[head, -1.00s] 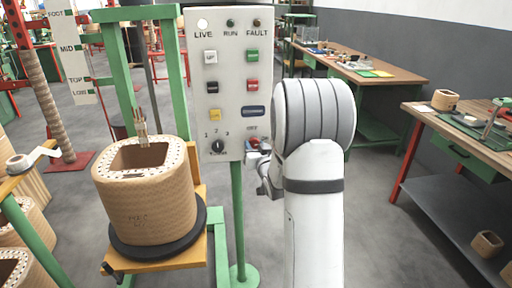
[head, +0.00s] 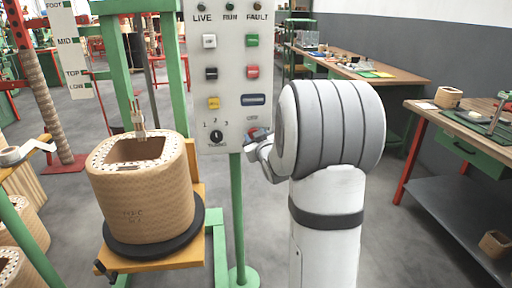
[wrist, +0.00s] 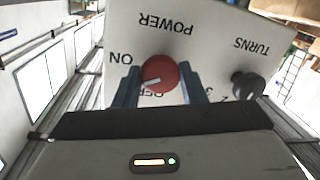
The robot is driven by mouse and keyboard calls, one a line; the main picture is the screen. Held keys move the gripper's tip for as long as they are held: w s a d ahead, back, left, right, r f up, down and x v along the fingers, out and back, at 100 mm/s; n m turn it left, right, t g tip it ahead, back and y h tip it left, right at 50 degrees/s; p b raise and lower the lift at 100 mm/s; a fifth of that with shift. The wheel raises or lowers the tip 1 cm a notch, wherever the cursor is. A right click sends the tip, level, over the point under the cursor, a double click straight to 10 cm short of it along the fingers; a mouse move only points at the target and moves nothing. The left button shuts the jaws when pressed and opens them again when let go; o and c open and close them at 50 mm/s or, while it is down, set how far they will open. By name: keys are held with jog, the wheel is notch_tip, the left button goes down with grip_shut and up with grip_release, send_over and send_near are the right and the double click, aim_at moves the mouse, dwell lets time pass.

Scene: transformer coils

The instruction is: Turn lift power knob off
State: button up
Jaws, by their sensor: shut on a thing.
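The red power knob (wrist: 160,75) sits on the pale control panel (wrist: 215,20) below the upside-down POWER lettering in the wrist view. Its white pointer mark slants toward the lower left, with ON lettering to the left. My gripper (wrist: 159,86) has its blue fingers on both sides of the knob and is shut on it. Lettering below the knob is partly hidden by the knob and fingers. In the head view, my gripper (head: 257,139) is at the panel's lower right corner, and my arm hides part of it. The LIVE lamp is at the picture's top edge; I cannot tell whether it is lit.
The black TURNS knob (wrist: 248,85) is right of the power knob in the wrist view. Several coloured buttons (head: 252,71) are higher on the panel. A wound coil (head: 145,195) stands on a black disc left of the panel. Workbenches (head: 440,125) stand at the right.

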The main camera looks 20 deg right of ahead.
jog(key=n+h+b, duration=0.1)
jog(key=n+b, duration=0.4)
jog(key=b, duration=0.4)
jog(key=n+g+h+b, duration=0.1)
jog(key=n+b, duration=0.5)
jog(key=b, duration=0.3)
jog(key=shift+a+b, duration=0.1)
jog(key=shift+b, duration=0.2)
jog(key=o, duration=1)
jog(key=shift+r, duration=0.1)
jog(key=p+v, duration=0.1)
jog(key=v, duration=0.6)
jog(key=shift+s+a+r, duration=0.1)
jog(key=shift+s+a, duration=0.05)
jog(key=shift+s, duration=0.2)
